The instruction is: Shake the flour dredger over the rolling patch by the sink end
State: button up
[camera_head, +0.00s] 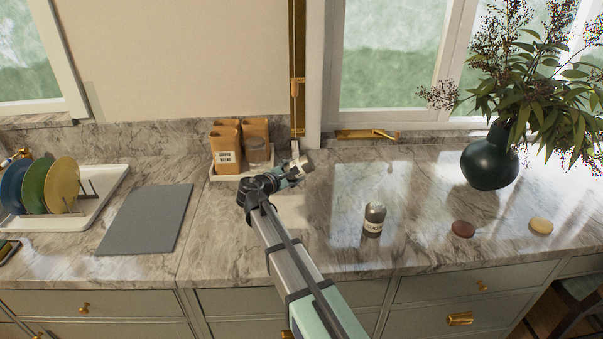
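A small dark-topped shaker jar (375,218) with a pale label stands upright on the marble counter, right of my arm. It looks like the dredger, but its label is too small to read surely. A flat grey mat (150,220) lies left of centre, on the side toward the dish rack. A paler patch (293,210) lies on the counter beside my arm, partly hidden by it. My gripper (301,164) is above the counter near the back wall, up and left of the jar and apart from it. Its fingers are too small to read as open or shut.
A rack with coloured plates (62,184) is left. A dark vase (489,160) and two round discs (463,229) (541,226) are right.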

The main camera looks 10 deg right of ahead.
jog(key=w+a, duration=0.1)
jog(key=a, duration=0.8)
jog(key=shift+a, duration=0.2)
jog(key=shift+r, duration=0.15)
notch_tip(320, 180, up, 5)
jog(key=shift+f+p, duration=0.15)
jog(key=shift+p, duration=1)
